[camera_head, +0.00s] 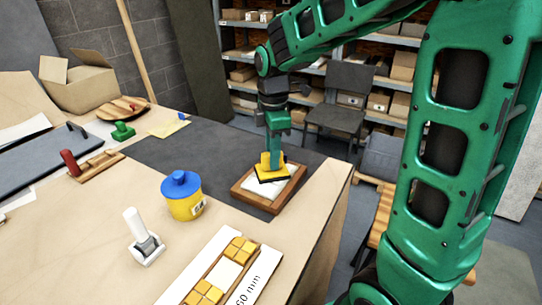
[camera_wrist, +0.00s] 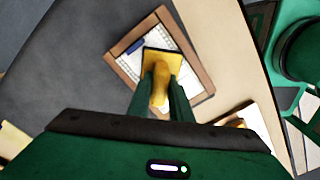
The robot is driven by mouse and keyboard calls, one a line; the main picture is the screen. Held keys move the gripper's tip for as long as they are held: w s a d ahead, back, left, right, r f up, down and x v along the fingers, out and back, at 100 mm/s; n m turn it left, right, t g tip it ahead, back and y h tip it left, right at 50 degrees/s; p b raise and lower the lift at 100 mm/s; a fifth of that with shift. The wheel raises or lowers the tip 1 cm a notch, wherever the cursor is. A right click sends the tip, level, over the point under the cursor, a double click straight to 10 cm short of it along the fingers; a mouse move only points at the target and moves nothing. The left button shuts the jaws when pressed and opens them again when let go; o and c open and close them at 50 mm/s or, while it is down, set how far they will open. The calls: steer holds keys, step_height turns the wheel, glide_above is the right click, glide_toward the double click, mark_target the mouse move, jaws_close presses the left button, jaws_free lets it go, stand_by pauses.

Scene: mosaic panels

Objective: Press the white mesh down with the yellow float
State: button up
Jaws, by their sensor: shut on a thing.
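My gripper (camera_head: 274,150) is shut on the handle of the yellow float (camera_head: 265,172), above the wooden frame. In the wrist view my gripper (camera_wrist: 161,92) has its two fingers on either side of the handle of the yellow float (camera_wrist: 148,62). The float's dark-edged plate is over the white mesh (camera_head: 262,191), which lies inside the wooden frame (camera_head: 243,198). The plate hides part of the mesh; whether it touches the mesh I cannot tell. In the wrist view the white mesh (camera_wrist: 177,45) shows beside the float, with a small blue piece (camera_wrist: 136,46) at its edge.
A yellow jar with a blue lid (camera_head: 182,196), a white-handled tool (camera_head: 143,238) and a panel of yellow tiles (camera_head: 222,270) stand left and front of the frame. A dark mat (camera_head: 200,150) lies behind. The table's right edge is close to the frame.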

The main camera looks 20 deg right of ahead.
stand_by(0.3)
steer(key=shift+r, duration=3.45)
